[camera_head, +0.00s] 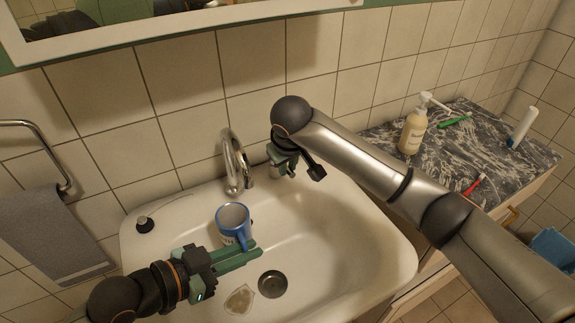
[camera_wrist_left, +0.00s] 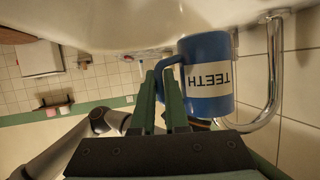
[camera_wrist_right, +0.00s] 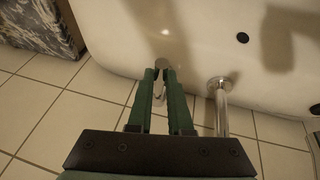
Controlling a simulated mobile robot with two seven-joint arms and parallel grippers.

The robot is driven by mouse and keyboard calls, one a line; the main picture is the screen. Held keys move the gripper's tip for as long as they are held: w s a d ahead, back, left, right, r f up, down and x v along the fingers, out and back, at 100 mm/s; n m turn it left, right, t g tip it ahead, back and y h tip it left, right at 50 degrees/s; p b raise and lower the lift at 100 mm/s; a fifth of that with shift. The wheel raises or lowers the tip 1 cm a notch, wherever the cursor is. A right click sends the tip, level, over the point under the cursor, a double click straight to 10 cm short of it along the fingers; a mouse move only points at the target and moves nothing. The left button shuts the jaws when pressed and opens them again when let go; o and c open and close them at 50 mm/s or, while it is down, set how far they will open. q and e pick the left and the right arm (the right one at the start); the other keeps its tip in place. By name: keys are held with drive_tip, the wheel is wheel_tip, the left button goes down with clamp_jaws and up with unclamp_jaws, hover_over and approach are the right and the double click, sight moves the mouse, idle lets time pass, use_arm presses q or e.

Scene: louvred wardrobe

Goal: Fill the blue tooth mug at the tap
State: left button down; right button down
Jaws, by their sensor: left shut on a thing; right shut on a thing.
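The blue tooth mug (camera_head: 239,236) is over the basin, close to the tap (camera_head: 231,160) and below its spout, with its mouth up. The left wrist view shows its white TEETH label (camera_wrist_left: 209,78). My left gripper (camera_head: 248,250) is shut on the mug's handle (camera_wrist_left: 167,70). My right gripper (camera_head: 279,168) is at the back rim, right of the spout. In the right wrist view its fingers are shut on a small chrome part (camera_wrist_right: 160,90), seemingly the tap's lever, mostly hidden by the fingers. I see no clear water stream.
The white basin (camera_head: 350,235) has a drain (camera_head: 272,284) and a brownish patch (camera_head: 239,299). A black-topped plug (camera_head: 143,222) sits on its left rim. A soap bottle (camera_head: 413,132), green toothbrush (camera_head: 455,121), red toothbrush (camera_head: 474,184) and white tube (camera_head: 522,128) are on the marble counter (camera_head: 450,152).

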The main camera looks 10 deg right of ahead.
drive_tip(key=shift+d, duration=0.1)
idle(0.8)
drive_tip(key=d+n, duration=0.1)
drive_tip(key=w+d+n+y, duration=0.1)
drive_tip(key=n, duration=0.1)
drive_tip(key=d+n+y, duration=0.1)
drive_tip(key=w+n, duration=0.1)
drive_tip(key=n, duration=0.1)
drive_tip(key=shift+w+d+n+g+y, duration=0.25)
drive_tip(key=shift+d+n+g+y, duration=0.05)
drive_tip(key=shift+d+y, duration=0.1)
drive_tip(key=n, duration=0.1)
drive_tip(key=w+n+y, duration=0.1)
drive_tip(key=shift+w+d+n+g, duration=0.3)
drive_tip(key=shift+d+n, duration=0.1)
drive_tip(key=shift+w+d+n+g+y, duration=0.15)
drive_tip(key=shift+w+n+g, duration=0.2)
drive_tip(key=shift+n, duration=0.3)
drive_tip(key=shift+w+d+n+g+y, duration=0.1)
drive_tip(key=shift+w+n+y, duration=0.1)
drive_tip(key=shift+w+n, duration=0.4)
drive_tip(key=shift+w+d+n+g+y, duration=0.15)
drive_tip(key=shift+w+n+g, duration=0.1)
drive_tip(key=shift+n, duration=0.5)
drive_tip(key=c, duration=0.8)
unclamp_jaws()
drive_tip(key=shift+c, duration=0.2)
